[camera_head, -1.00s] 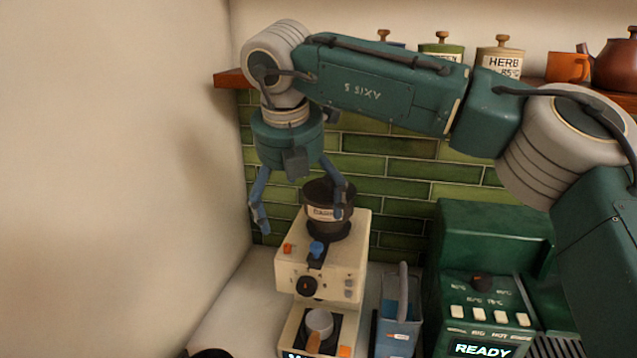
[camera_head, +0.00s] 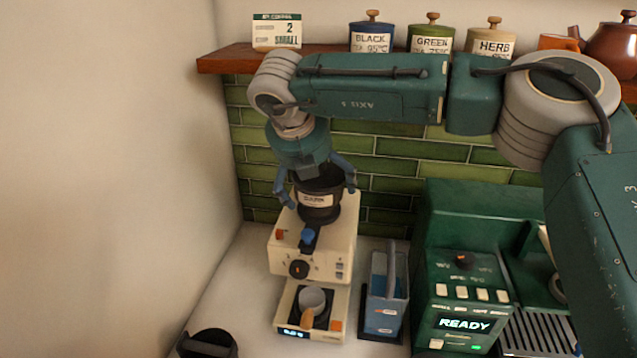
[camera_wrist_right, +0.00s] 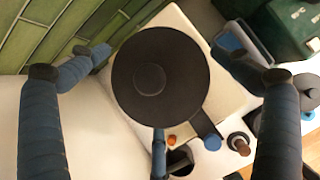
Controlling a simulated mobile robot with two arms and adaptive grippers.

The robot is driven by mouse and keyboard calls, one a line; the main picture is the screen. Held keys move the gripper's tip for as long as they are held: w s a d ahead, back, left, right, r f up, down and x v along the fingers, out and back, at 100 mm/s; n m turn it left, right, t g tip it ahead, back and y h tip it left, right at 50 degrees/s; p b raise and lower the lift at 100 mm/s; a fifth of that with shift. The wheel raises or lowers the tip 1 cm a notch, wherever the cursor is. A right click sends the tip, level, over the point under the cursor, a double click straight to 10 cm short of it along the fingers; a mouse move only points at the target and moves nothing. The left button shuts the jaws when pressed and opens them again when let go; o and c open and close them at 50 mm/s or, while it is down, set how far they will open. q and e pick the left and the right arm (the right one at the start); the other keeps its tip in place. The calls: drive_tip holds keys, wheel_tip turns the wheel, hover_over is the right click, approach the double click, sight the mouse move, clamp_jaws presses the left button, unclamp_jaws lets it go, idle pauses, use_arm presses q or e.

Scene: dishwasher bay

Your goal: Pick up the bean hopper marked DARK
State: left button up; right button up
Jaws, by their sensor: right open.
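A black bean hopper (camera_head: 318,206) with a pale label stands upright on top of the cream grinder (camera_head: 338,240). The label's writing is too blurred to read surely. My right gripper (camera_head: 318,190) is open just above it, with its blue fingers spread on both sides of the hopper. In the right wrist view the hopper's round black lid (camera_wrist_right: 160,75) with a centre knob fills the middle, between the spread fingers. No finger clearly touches it. My left gripper is not in view.
A blue-grey container (camera_head: 385,300) stands right of the grinder, beside a green machine (camera_head: 470,250) reading READY. A small cup (camera_head: 312,297) sits on the grinder's base. A black round object (camera_head: 208,343) is at the lower left. Canisters (camera_head: 371,37) line the wooden shelf (camera_head: 225,60) above.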

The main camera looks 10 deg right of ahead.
drive_tip(key=shift+x, duration=0.85)
drive_tip(key=shift+r, duration=0.15)
drive_tip(key=c, duration=1.6)
